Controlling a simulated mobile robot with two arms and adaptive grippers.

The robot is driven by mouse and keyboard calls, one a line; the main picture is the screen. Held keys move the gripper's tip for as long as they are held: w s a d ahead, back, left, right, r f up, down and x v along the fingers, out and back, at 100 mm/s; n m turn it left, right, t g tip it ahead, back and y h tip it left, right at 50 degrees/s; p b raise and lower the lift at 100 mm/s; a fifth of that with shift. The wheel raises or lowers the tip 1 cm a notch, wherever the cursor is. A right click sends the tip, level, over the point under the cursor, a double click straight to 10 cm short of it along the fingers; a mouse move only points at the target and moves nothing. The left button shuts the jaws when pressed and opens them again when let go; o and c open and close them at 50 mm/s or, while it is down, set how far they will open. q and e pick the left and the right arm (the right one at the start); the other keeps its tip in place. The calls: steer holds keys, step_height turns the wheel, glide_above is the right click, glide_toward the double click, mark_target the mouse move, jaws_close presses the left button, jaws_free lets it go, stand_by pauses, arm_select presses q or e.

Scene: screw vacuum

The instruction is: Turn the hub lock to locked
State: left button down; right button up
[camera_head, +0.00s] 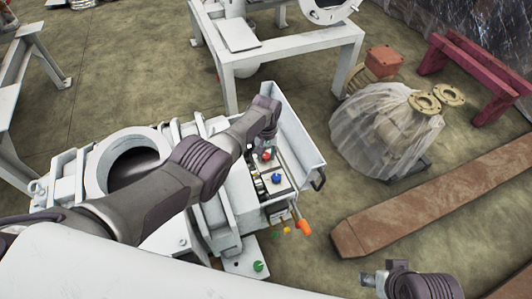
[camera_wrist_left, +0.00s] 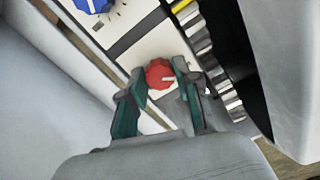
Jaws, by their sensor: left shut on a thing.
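A round red knob (camera_wrist_left: 159,74) with a pale pointer mark sits on a light panel (camera_wrist_left: 160,42) in the left wrist view. My left gripper (camera_wrist_left: 161,80) has its two green-padded fingers on either side of the knob, closed on it. In the head view the red knob (camera_head: 267,155) shows just below the end of my left arm, on the white machine. No label shows which control is the hub lock. My right gripper (camera_head: 376,281) is partly in view at the bottom right, away from the machine; its fingers are too unclear to judge.
A blue knob (camera_head: 277,178) sits near the red one and also shows in the left wrist view (camera_wrist_left: 92,3). The white tray wall (camera_head: 291,126) rises beside the panel. An orange-tipped handle (camera_head: 304,227) sticks out at the front.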

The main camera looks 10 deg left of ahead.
mark_target(266, 155)
arm_select(q)
steer(key=c, duration=0.8)
jaws_free()
step_height(266, 155, up, 12)
stand_by(0.4)
